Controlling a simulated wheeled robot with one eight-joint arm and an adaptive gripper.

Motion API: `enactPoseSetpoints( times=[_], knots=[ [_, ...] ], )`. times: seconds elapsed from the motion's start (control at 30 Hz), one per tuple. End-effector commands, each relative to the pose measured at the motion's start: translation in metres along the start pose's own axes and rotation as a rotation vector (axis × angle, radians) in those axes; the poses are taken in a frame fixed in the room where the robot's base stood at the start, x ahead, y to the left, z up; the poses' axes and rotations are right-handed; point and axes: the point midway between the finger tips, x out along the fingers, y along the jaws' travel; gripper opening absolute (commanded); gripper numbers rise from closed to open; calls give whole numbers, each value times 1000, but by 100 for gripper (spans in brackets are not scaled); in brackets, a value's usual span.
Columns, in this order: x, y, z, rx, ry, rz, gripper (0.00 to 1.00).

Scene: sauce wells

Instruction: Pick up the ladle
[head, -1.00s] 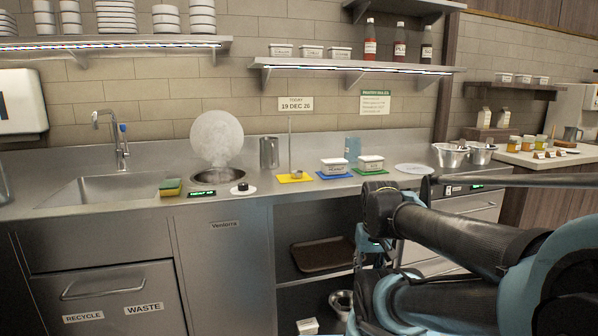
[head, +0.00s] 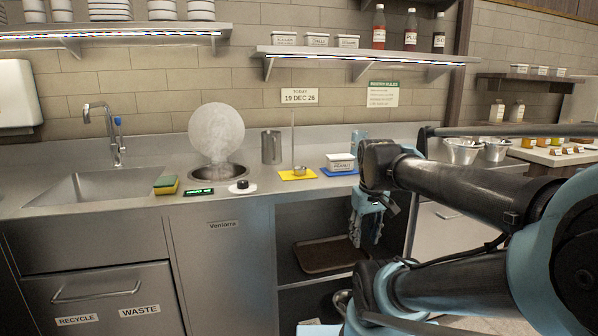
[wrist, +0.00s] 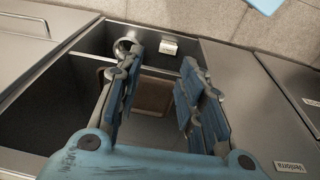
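The ladle (head: 299,171) appears as a small metal cup with a thin, tall upright handle. It rests on a yellow mat (head: 285,177) on the steel counter. My gripper (head: 366,238) hangs fingers down in front of the open cabinet, below the counter top and to the right of the ladle. In the wrist view my gripper (wrist: 160,68) has its two blue fingers spread apart with nothing between them. The ladle is not visible in the wrist view.
A blue mat (head: 329,172) with a white tub (head: 341,161) sits right of the yellow mat. A round well (head: 205,189) with its lid raised (head: 216,130) and a metal cylinder (head: 271,147) are to the left. A brown tray (head: 320,256) lies on the cabinet shelf.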

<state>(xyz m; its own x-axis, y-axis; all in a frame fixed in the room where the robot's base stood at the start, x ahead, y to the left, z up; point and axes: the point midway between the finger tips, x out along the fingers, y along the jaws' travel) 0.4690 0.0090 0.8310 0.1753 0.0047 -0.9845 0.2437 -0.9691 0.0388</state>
Motion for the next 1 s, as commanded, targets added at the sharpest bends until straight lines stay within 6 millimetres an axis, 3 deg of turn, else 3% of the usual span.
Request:
enactPoseSetpoints(
  times=[0.1,0.5,0.8,1.0],
  knots=[
    [-54,0,-46,-196,-14,-11,35],
    [-205,-16,-188,-874,-48,-59,35],
    [-298,-45,-283,-1382,-61,-108,35],
    [-348,-72,-338,-1719,-63,-147,35]
  ],
)
